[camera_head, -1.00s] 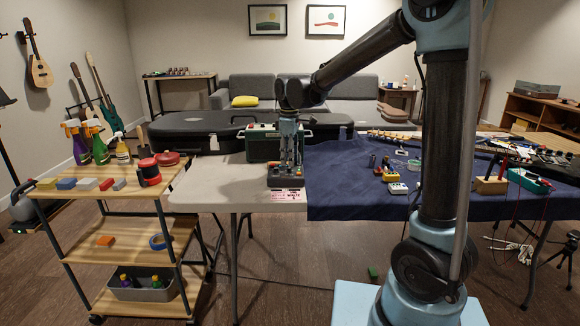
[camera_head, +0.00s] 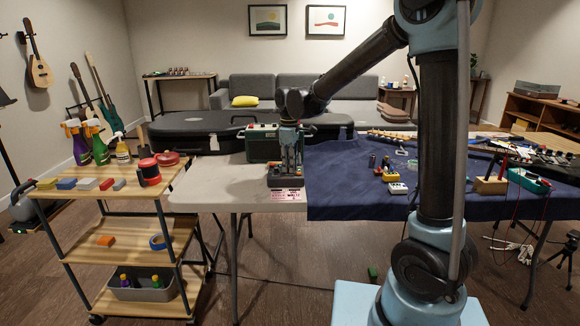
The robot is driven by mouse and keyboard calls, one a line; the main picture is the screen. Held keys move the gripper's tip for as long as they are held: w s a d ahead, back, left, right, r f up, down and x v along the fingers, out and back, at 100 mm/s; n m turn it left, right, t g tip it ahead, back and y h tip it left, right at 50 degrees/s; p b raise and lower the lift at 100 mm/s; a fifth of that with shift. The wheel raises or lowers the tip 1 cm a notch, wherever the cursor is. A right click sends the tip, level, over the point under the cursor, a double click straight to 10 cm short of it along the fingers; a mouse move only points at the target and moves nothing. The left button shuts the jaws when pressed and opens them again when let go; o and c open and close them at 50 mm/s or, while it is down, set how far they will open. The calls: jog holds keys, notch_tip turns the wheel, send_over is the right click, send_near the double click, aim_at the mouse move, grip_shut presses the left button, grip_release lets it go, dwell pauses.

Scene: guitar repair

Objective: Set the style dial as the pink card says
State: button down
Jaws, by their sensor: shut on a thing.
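A small dark device (camera_head: 285,181) sits at the front right of the pale table top, beside the blue cloth. A pink card (camera_head: 287,196) with dark print stands or hangs at its front, too small to read. My gripper (camera_head: 291,169) points down onto the top of the device, its fingertips at the controls. It is shut on what seems to be the style dial, which the fingers hide. The dial's setting cannot be made out.
A green box-like amplifier (camera_head: 262,144) stands close behind my gripper, with a black guitar case (camera_head: 190,123) behind it. The pale table top (camera_head: 222,180) is clear to the left. Small tools lie on the blue cloth (camera_head: 335,185) to the right.

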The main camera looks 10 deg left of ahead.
jog(key=shift+m, duration=3)
jog(key=c, duration=1.6)
grip_release()
jog(key=shift+o, duration=0.2)
jog(key=shift+r, duration=0.1)
notch_tip(320, 180, up, 12)
